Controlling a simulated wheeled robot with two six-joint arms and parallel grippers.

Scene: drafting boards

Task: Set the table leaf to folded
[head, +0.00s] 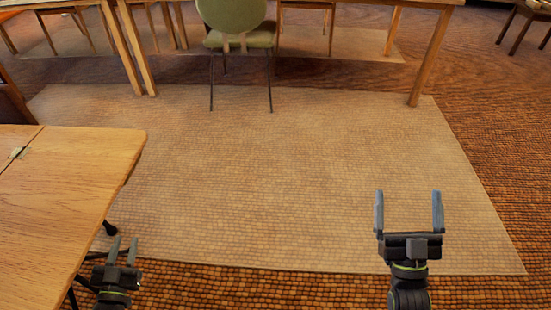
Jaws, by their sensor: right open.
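A wooden table with a leaf (70,190) stands at the left, partly cut off by the picture edge. The leaf lies level and reaches to the right of a seam, with a small hinge (16,153) on that seam. My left gripper (123,252) is at the lower left, just right of the leaf's near edge and apart from it in the picture; its two fingers stand apart with nothing between them. My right gripper (409,212) is at the lower right over the rug, open and empty, far from the table.
A pale rug (290,170) covers the middle floor, which is clear. A green chair (236,22) stands at the back before a long wooden table (430,60). Another piece of furniture shows at the top right (520,22).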

